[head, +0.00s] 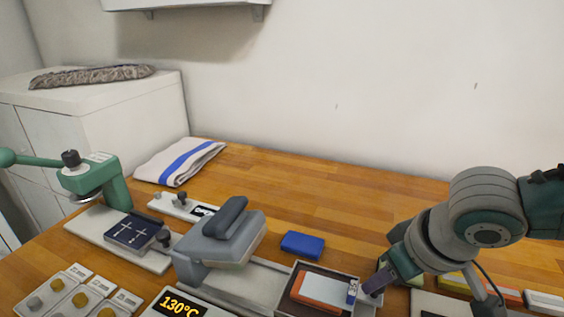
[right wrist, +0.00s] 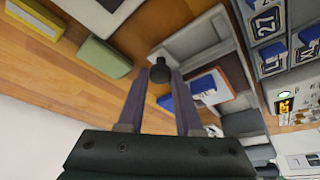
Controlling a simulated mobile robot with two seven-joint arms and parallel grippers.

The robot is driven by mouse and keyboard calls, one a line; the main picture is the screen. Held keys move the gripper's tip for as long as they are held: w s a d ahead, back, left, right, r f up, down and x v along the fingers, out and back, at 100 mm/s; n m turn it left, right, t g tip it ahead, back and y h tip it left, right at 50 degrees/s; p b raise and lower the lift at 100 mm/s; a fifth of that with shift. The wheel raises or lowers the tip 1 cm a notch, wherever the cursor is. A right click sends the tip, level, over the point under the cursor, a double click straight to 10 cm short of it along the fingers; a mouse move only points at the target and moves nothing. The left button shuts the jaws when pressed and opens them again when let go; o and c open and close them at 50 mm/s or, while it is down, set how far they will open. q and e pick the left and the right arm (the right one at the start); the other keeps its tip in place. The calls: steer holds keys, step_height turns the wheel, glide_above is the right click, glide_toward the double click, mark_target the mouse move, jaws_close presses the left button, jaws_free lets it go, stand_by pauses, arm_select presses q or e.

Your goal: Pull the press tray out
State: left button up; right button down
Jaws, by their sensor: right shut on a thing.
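The press tray (head: 327,268) is a shallow, dark-lined tray right of the grey heat press (head: 220,240), out from under the raised press head. A white and orange piece (head: 322,288) with a small blue patch lies in it. My right gripper (head: 374,286) is at the tray's right end. In the right wrist view my right gripper (right wrist: 161,82) is shut on a round black knob (right wrist: 160,72), beside the tray (right wrist: 237,70). The knob is hidden in the head view. My left gripper is not in view.
A blue block (head: 302,244) lies just behind the tray. A green hand press (head: 97,180) and a folded striped towel (head: 180,161) are at left. A 130°C display (head: 180,305) is in front. Coloured blocks lie right of my gripper. The back table is mostly clear.

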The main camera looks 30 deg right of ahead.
steer(key=shift+w+a, duration=0.1)
steer(key=c, duration=0.9)
jaws_free()
steer(key=shift+o, duration=0.2)
steer(key=shift+r, duration=0.1)
steer(key=p+v, duration=0.2)
steer(key=v, duration=0.7)
steer(key=shift+r, duration=0.3)
steer(key=shift+a, duration=0.1)
